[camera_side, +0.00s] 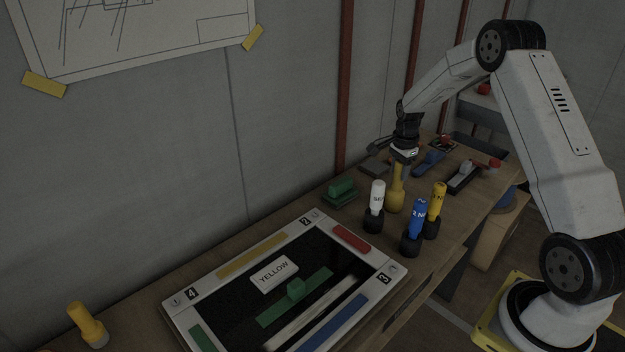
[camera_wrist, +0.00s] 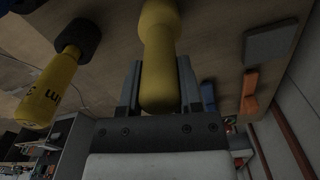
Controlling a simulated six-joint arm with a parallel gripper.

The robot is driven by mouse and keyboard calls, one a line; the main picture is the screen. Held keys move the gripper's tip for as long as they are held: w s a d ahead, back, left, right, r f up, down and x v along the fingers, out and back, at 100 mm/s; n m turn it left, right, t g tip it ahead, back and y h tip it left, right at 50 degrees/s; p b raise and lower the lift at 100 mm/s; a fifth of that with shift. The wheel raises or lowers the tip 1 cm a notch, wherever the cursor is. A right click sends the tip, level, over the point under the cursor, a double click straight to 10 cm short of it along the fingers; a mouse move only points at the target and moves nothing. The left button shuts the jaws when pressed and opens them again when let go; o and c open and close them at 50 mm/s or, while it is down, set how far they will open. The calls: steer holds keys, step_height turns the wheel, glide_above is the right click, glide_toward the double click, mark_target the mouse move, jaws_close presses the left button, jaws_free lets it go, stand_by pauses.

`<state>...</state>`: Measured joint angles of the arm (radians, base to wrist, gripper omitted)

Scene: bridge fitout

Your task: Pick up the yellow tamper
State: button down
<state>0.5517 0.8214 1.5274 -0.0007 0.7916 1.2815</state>
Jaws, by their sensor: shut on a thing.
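The yellow tamper (camera_side: 396,194) stands upright under my gripper (camera_side: 400,164), with a narrow upper part and a wider round foot. In the wrist view the tamper (camera_wrist: 159,60) runs between the two fingers of my gripper (camera_wrist: 159,82), which are shut on its handle. Its foot end reaches the top edge of that view. The foot is at or very near the wooden bench top; I cannot tell whether it touches. The fingertips are small and dark in the side view.
White (camera_side: 377,194), blue (camera_side: 418,219) and yellow (camera_side: 438,203) black-based bottles stand close by. A green block (camera_side: 342,190) lies at left. A framed dark board (camera_side: 180,306) fills the near bench. Blue (camera_side: 428,162) and grey items lie behind; a yellow torch-like piece (camera_side: 86,324) lies far left.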

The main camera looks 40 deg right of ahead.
steer(key=shift+r, duration=0.15)
step_height(320, 180, up, 10)
steer(key=shift+f, duration=0.1)
stand_by(0.5)
steer(key=c, duration=0.8)
jaws_free()
jaws_close()
stand_by(0.5)
